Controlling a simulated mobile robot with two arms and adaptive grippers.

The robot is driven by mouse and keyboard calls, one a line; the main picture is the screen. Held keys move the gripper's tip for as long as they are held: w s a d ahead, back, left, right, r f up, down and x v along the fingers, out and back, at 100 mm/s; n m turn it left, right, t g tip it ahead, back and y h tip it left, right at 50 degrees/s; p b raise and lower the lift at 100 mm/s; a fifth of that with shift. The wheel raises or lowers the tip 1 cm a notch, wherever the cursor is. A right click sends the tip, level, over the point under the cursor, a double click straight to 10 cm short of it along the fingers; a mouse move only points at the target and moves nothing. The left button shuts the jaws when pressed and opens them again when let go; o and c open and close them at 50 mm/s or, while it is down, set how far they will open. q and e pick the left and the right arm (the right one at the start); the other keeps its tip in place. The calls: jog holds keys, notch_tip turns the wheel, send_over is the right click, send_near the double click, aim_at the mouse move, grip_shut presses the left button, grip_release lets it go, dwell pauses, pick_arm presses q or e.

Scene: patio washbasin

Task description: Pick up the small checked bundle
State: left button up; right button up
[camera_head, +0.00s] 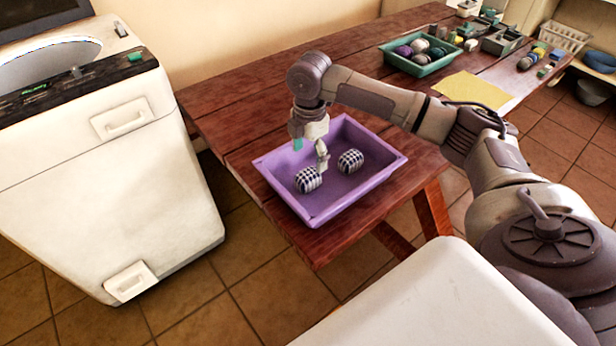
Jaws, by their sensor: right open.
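Two dark-and-white checked bundles lie apart in a purple tray (372,186) on the wooden table. The left checked bundle (308,180) is in the tray's near-left part. The right checked bundle (350,161) is nearer the tray's middle. They look close in size, so I cannot tell which is the smaller. My right gripper (311,155) is open and empty, pointing down over the tray. It is just above and behind the left bundle, and to the left of the right one. I cannot tell whether a finger touches the left bundle. My left gripper is out of view.
The wooden table (240,105) has bare boards left of the tray. A green tray (412,66) with several round bundles and a yellow sheet (470,92) lie farther back. Small items and a white basket (563,37) are at the far end. A white washing machine (105,170) stands left.

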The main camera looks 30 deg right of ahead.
aim_at(308, 173)
notch_tip(308, 173, down, 3)
jog(key=shift+w+r, duration=0.1)
jog(key=shift+r, duration=0.05)
jog(key=shift+d+f, duration=0.1)
jog(key=shift+f, duration=0.15)
jog(key=f, duration=0.4)
jog(key=shift+w+f, duration=0.1)
jog(key=shift+w, duration=0.1)
jog(key=shift+f, duration=0.55)
jog(key=shift+c, duration=1)
jog(key=c, duration=1.1)
jog(key=shift+r, duration=0.1)
jog(key=shift+c, duration=0.7)
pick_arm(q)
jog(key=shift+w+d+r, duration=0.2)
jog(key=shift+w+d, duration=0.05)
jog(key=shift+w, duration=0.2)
